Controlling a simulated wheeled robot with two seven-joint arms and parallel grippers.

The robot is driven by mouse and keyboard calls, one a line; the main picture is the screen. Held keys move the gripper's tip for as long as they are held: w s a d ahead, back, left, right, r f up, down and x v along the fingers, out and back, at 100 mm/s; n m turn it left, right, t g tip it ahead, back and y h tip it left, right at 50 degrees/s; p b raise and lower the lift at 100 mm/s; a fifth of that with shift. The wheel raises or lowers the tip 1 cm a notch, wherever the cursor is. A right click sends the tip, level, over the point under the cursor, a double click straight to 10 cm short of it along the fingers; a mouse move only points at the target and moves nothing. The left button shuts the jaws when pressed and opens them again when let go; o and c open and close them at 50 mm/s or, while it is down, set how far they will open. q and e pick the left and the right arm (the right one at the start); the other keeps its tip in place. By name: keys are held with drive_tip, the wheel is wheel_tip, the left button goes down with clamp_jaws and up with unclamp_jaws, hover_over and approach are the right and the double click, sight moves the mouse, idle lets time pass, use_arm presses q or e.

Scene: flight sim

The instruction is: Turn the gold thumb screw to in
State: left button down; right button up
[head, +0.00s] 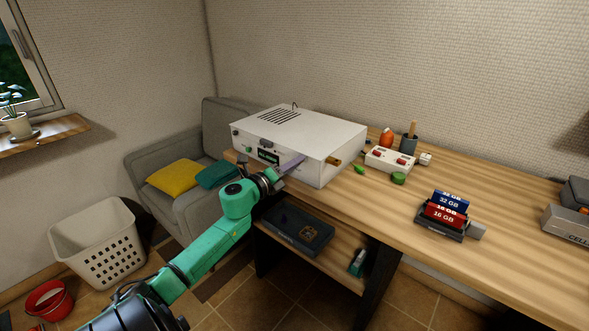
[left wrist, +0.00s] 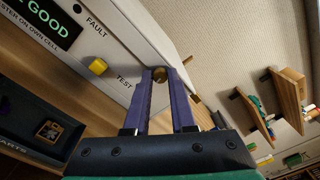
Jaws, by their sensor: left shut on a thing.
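The gold thumb screw (left wrist: 160,75) is on the front panel of a white box, near its right edge. My left gripper (left wrist: 162,74) has its two purple fingers around the screw, one on each side, and is shut on it. In the head view the left gripper (head: 303,157) reaches the right part of the box's front; the screw is hidden there. The white box (head: 325,130) stands on the desk. Its panel has a lit green display (left wrist: 40,22) ending in "GOOD", a yellow button (left wrist: 97,66) and the labels FAULT and TEST. My right gripper is not in view.
The wooden desk (head: 400,210) carries a white unit with red switches (head: 390,160) and a holder with red and blue cartridges (head: 447,210) to the right. A lower shelf (head: 325,262) holds a dark tray. A grey sofa (head: 220,140) stands left.

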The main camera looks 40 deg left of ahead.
use_arm(q)
drive_tip(key=shift+m+b, duration=0.4)
drive_tip(key=shift+m, duration=0.6)
drive_tip(key=c, duration=0.8)
unclamp_jaws()
drive_tip(key=shift+o, duration=0.2)
drive_tip(key=s, duration=1.4)
drive_tip(key=shift+s+a+b, duration=0.15)
drive_tip(key=shift+s+b, duration=0.1)
drive_tip(key=shift+b, duration=0.1)
